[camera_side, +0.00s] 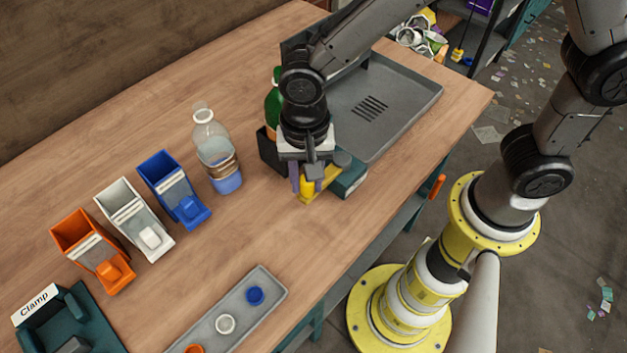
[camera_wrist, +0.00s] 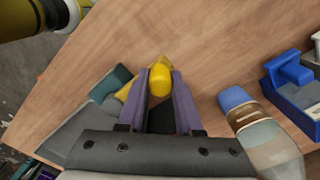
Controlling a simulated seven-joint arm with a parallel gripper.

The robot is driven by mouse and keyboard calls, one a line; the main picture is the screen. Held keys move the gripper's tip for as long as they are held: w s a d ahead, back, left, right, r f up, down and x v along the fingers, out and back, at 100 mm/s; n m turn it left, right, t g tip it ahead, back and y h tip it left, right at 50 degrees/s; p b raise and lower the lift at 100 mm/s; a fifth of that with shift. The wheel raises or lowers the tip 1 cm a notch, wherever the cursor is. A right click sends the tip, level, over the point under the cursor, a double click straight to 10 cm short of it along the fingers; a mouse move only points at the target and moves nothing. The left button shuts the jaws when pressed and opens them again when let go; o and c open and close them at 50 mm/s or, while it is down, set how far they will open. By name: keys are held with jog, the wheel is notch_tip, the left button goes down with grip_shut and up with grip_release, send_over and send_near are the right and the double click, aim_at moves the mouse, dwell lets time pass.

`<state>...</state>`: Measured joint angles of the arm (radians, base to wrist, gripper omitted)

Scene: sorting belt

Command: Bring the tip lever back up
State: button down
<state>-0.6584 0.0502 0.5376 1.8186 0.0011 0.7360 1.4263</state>
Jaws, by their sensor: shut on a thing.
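The tip lever (camera_side: 306,187) is yellow and sits at the front of a dark teal and black device beside the grey tray. In the wrist view the yellow lever (camera_wrist: 159,82) shows between the two purple fingers. My gripper (camera_side: 307,182) is shut on the lever, with its fingers pointing down over the table. The gripper also shows in the wrist view (camera_wrist: 160,88). My wrist hides much of the device and part of a green bottle (camera_side: 272,105) behind it.
Blue (camera_side: 168,178), white (camera_side: 128,212) and orange (camera_side: 80,240) bins stand farther left. A grey tray (camera_side: 410,95) lies at right. A strip with caps (camera_side: 270,285) lies in front. Bare table lies between.

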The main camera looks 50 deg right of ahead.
jog(key=shift+w+r, duration=0.1)
jog(key=shift+w, duration=0.25)
jog(key=c, duration=0.8)
grip_release()
jog(key=shift+o, duration=1.2)
jog(key=shift+s, duration=0.1)
notch_tip(320, 180, up, 14)
